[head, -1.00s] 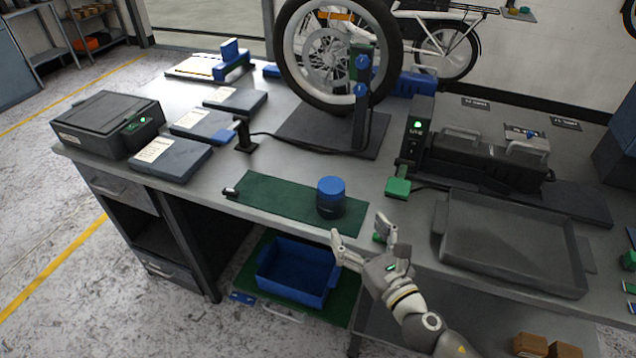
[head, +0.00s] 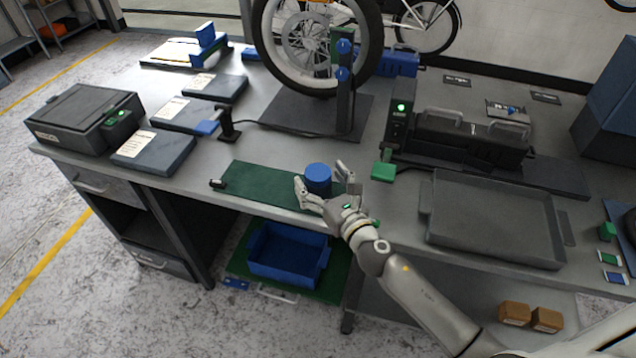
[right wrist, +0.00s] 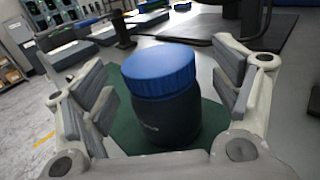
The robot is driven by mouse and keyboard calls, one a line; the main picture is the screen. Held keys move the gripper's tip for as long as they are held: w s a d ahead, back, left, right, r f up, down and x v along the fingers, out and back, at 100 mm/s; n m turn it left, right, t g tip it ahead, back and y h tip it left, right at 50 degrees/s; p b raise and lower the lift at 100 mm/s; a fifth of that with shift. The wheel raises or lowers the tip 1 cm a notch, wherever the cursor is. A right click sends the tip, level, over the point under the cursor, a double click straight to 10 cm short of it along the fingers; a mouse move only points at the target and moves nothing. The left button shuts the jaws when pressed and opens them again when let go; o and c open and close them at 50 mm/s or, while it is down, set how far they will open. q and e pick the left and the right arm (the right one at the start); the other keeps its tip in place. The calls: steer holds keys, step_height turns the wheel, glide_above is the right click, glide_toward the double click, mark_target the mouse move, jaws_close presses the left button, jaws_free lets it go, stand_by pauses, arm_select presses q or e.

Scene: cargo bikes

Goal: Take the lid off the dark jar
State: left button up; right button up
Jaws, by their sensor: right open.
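The dark jar (right wrist: 165,118) stands upright on the green mat (head: 250,184). Its blue ribbed lid (right wrist: 160,72) sits on top; in the head view the lid (head: 318,172) hides most of the jar. My right gripper (head: 324,184) is open, its fingers on either side of the jar. In the right wrist view the jar stands between the open fingers (right wrist: 168,100), with gaps visible on both sides. My left gripper is not in view.
A wheel (head: 316,45) stands on a dark plate behind the mat. A green block (head: 383,172) and a grey tray (head: 495,222) lie to the right. A blue bin (head: 286,262) is below the bench edge. Flat boxes (head: 146,151) lie to the left.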

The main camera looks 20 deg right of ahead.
steer(key=shift+w+a+f, duration=0.15)
steer(key=shift+w, duration=0.75)
steer(key=shift+s, duration=0.1)
steer(key=shift+c, duration=0.3)
steer(key=c, duration=1.1)
steer(key=shift+c, duration=0.2)
